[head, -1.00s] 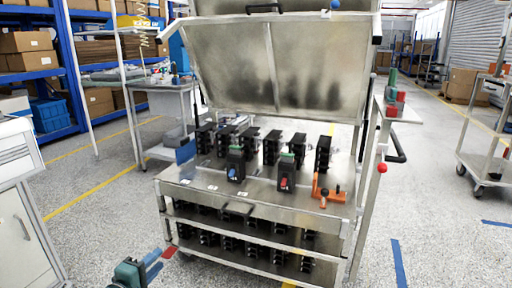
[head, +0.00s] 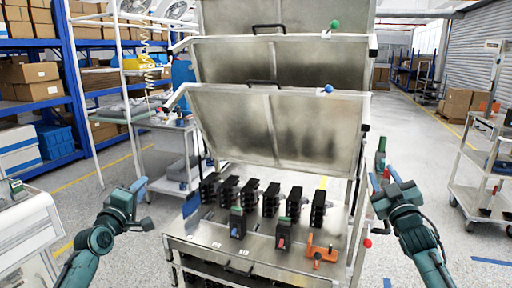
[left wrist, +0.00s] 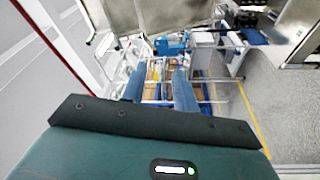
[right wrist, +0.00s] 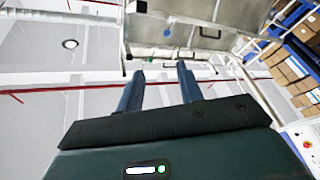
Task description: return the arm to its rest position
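In the head view my left gripper (head: 138,188) is raised at the left of the metal test cart (head: 215,240), clear of it. Its two blue fingers stand apart with nothing between them in the left wrist view (left wrist: 158,88). My right gripper (head: 380,184) is raised at the cart's right side, in front of the side shelf. Its fingers are also apart and empty in the right wrist view (right wrist: 160,88). Black breakers stand in a row on the cart top.
Tilted metal panels (head: 270,120) stand above the cart, with a blue knob (head: 328,88) and a green knob (head: 335,24). An orange part (head: 320,253) lies at the cart's front right. A white cabinet (head: 28,235) is at left, a trolley (head: 480,170) at right.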

